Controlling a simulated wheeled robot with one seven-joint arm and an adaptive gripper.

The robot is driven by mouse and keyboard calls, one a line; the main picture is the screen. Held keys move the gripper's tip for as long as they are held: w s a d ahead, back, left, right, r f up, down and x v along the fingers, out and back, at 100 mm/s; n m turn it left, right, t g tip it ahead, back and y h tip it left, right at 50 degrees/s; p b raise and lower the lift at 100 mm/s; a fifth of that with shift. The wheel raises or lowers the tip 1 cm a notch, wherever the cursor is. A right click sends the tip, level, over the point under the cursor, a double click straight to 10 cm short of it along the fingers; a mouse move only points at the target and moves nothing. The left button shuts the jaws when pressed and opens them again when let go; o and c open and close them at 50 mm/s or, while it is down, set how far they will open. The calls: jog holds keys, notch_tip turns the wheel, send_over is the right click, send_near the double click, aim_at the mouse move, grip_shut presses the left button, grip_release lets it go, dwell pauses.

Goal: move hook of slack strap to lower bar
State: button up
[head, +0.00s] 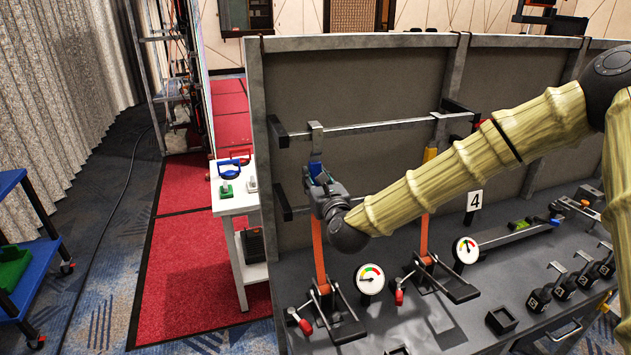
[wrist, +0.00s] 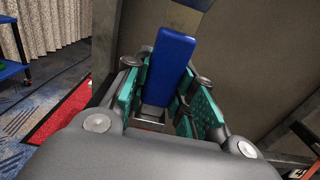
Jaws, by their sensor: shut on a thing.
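The left orange strap (head: 318,250) runs up from a ratchet (head: 325,300) on the bench to a grey hook (head: 316,135) with a blue grip (head: 315,170). This hook is at the upper bar (head: 375,126), seemingly over it. My gripper (head: 322,188) is shut on the blue grip, which shows between its teal pads in the wrist view (wrist: 170,62). The lower bar (head: 298,211) shows at its left end; my arm hides much of it. The right strap (head: 424,236) has a yellow grip (head: 430,155) and its hook at the upper bar. I cannot tell which strap is slack.
A left gauge (head: 370,279) and a right gauge (head: 466,250) stand by the ratchets. A card marked 4 (head: 474,201) is on the right. Several black clamps line the bench's right side. A white table (head: 235,203) stands left of the panel's grey frame.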

jog(key=shift+r, duration=1)
jog(key=shift+s, duration=0.1)
jog(key=b+v, duration=0.2)
jog(key=v, duration=0.5)
dwell(1.4)
jog(key=shift+s+r, duration=0.1)
jog(key=d+f+b, duration=0.3)
jog(key=f+b, duration=1.5)
jog(key=f, duration=0.4)
jog(key=w+a+f, duration=0.2)
jog(key=w, duration=0.6)
jog(key=shift+a, duration=0.2)
dwell(0.5)
